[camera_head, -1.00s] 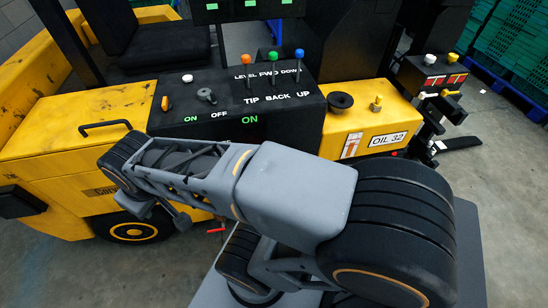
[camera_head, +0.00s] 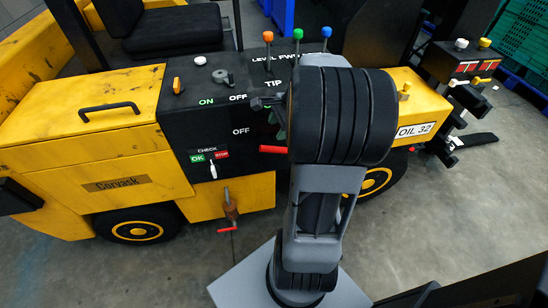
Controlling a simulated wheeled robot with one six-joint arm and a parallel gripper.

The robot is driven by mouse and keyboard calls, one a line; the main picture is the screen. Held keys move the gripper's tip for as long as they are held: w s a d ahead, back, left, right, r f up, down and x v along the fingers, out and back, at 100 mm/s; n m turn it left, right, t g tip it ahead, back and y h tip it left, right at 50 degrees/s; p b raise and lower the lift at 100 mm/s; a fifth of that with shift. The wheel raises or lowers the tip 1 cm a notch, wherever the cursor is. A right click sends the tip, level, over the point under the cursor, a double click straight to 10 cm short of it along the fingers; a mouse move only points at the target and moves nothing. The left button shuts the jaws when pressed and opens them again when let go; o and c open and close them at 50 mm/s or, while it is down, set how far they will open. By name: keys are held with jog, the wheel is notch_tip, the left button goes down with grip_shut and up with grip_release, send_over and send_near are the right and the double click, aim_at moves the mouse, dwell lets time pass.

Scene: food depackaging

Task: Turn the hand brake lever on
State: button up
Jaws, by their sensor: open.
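A yellow forklift-like truck with a black control panel (camera_head: 185,128) stands in front of me. A red handle (camera_head: 272,149) sticks out of the panel's front, its right end behind my arm. A second lever (camera_head: 231,211), brown with a red grip, hangs low on the yellow side. No label tells which is the hand brake lever. My gripper (camera_head: 264,103) shows only as a dark part beside my large arm joint, above the red handle and apart from it in the picture. It is open; the rest is hidden behind the arm.
Orange (camera_head: 268,37), green and blue (camera_head: 326,32) knobbed levers rise from the panel top. A white switch (camera_head: 212,170) sits by the OK and STOP plates. A knob (camera_head: 222,77) stands near ON and OFF. Grey floor (camera_head: 440,230) is clear at right.

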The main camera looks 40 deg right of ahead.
aim_at(274, 148)
jog(key=w+f+m+b, duration=0.1)
jog(key=f, duration=0.4)
jog(key=w+f+m+b, duration=0.1)
jog(key=w+f, duration=0.1)
jog(key=f, duration=0.3)
jog(key=w+f+m+b, duration=0.1)
jog(key=f, duration=0.4)
jog(key=shift+w+d+t, duration=0.15)
jog(key=shift+d+t, duration=0.15)
jog(key=shift+d, duration=0.1)
jog(key=shift+c, duration=0.3)
grip_shut()
